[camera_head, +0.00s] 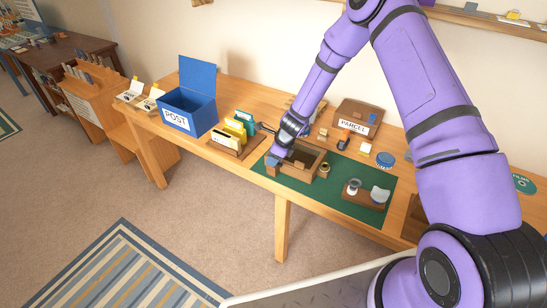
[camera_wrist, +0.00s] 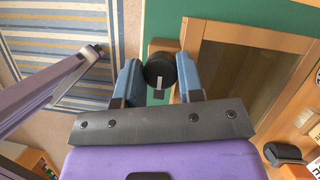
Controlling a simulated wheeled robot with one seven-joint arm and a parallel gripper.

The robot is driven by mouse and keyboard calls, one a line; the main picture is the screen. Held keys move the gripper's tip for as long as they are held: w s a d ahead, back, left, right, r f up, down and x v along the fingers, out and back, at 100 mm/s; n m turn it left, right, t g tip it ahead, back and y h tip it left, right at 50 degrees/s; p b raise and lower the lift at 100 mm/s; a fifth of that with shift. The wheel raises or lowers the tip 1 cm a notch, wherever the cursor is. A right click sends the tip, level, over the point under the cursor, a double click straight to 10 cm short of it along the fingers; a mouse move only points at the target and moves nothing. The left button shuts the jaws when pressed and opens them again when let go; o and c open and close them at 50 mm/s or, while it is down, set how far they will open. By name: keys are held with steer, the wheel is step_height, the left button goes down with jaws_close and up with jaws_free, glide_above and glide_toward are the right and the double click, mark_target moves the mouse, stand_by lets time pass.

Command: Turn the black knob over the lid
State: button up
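The black knob (camera_wrist: 160,70), round with a white line across its face, is on a wooden block at the edge of a wooden box (camera_wrist: 202,62). The box has a brown panel, apparently the lid (camera_wrist: 245,72), inside its frame. My gripper (camera_wrist: 158,62) points down at the knob, its two blue fingers apart, one on each side, with little or no visible gap. I cannot tell if they touch it. In the head view my gripper (camera_head: 275,160) is at the left end of the box (camera_head: 294,177); the knob is hidden there.
The box sits on a green mat (camera_head: 335,192) on a wooden table. A small brass-coloured pot (camera_head: 323,170) stands right of the box. A card rack (camera_head: 236,142) and a blue post box (camera_head: 190,103) are to the left, a parcel box (camera_head: 358,115) behind. The mat's front middle is clear.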

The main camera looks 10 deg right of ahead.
steer(key=shift+n, duration=0.4)
steer(key=n+g, duration=0.1)
steer(key=n, duration=0.2)
steer(key=shift+w+n+g+y, duration=0.1)
steer(key=shift+n+g+y, duration=0.2)
steer(key=shift+n+g, duration=0.1)
steer(key=n, duration=0.2)
steer(key=n+g, duration=0.1)
steer(key=n, duration=0.1)
steer(key=shift+n+g, duration=0.3)
steer(key=n, duration=0.2)
steer(key=n+g+h, duration=0.1)
steer(key=n, duration=0.1)
steer(key=shift+n+g, duration=0.3)
steer(key=n+g+h, duration=0.1)
steer(key=n, duration=0.3)
steer(key=shift+w, duration=0.1)
steer(key=o, duration=0.9)
